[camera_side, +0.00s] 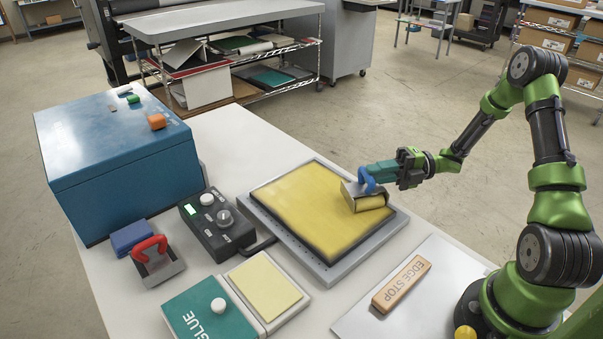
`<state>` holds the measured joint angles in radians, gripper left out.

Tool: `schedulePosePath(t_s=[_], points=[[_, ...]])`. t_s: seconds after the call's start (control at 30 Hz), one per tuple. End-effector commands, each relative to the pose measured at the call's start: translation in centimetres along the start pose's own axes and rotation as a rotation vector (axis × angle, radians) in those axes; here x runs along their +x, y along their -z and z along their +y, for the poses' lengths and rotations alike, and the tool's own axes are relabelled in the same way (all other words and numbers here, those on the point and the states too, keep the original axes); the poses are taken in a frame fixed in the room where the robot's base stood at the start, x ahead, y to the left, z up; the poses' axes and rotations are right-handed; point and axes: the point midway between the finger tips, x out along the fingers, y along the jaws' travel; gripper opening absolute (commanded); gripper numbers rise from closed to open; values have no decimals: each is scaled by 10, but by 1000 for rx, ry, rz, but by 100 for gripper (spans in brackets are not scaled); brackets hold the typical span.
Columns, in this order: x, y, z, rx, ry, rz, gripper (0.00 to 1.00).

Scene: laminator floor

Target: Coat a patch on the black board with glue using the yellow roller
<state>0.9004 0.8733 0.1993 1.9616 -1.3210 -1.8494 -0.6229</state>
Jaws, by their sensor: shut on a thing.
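The black board (250,193) lies in a grey frame in the middle of the table. Yellow covers most of its face, and black shows only along its edges. My gripper (372,179) is shut on the blue handle of the roller (370,203), which has a yellow cylinder in a metal housing. The roller is over the right part of the yellow area and looks to be touching it. A teal lid marked GLUE (180,318) with a white knob is at the front left. A shallow tray (308,298) with a yellow surface is beside it.
A black control box (213,240) with a lit green display and knobs stands left of the board. A red-handled tool (153,262) and a blue block (131,236) are further left. A large blue box (120,175) stands behind. An EDGE STOP block (401,284) lies on a pale plate at right.

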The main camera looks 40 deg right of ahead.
Motion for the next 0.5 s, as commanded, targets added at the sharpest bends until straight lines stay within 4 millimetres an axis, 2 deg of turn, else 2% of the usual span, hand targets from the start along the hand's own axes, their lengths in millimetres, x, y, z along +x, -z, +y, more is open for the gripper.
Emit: schedulePosePath(t_s=[0.5], points=[[-22, 42, -1, 1, 0, -1, 0]])
